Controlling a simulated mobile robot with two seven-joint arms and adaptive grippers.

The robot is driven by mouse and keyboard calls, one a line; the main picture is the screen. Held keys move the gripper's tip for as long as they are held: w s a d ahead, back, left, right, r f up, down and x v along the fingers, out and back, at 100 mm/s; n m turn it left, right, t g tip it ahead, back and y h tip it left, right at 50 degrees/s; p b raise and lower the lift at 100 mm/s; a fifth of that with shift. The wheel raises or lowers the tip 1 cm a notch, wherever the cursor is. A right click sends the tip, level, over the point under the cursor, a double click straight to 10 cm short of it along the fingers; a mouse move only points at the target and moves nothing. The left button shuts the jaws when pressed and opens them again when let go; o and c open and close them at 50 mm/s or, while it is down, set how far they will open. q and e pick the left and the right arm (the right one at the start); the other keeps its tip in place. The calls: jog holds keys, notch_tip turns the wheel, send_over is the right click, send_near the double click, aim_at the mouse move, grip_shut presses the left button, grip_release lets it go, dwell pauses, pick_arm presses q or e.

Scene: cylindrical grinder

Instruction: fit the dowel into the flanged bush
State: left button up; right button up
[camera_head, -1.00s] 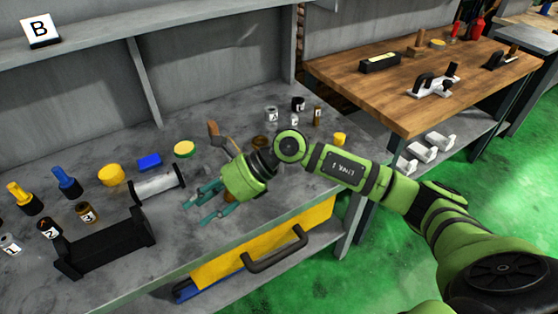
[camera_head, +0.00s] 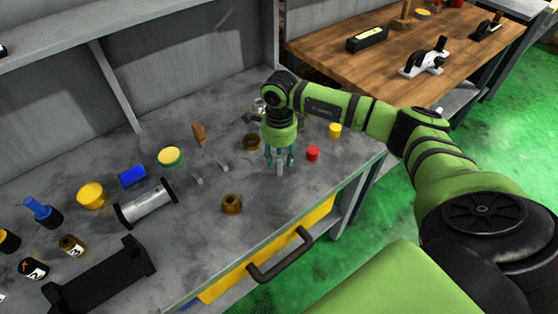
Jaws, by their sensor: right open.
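A brown flanged bush (camera_head: 232,205) stands on the grey bench near the front edge. A second brown, bush-like ring (camera_head: 251,142) is farther back; I cannot tell from the view which one the task means. My right gripper (camera_head: 280,164) points straight down to the right of the front bush, with its teal fingers apart. A small upright light-grey pin, likely the dowel (camera_head: 280,170), shows between the fingertips, partly hidden by them. Two other small grey pieces (camera_head: 197,180) lie to the left. My left gripper is not in view.
A red cap (camera_head: 313,154) is close right of my gripper, with a yellow cap (camera_head: 335,130) beyond. A wooden-handled tool (camera_head: 199,133) lies behind. A grey spool-like cylinder (camera_head: 146,203), blue block (camera_head: 132,176) and black cradle (camera_head: 100,277) are left. Bare bench surrounds the front bush.

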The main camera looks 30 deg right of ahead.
jog(key=shift+s+f, duration=0.1)
jog(key=shift+f, duration=0.35)
grip_shut()
jog(key=shift+r, duration=0.1)
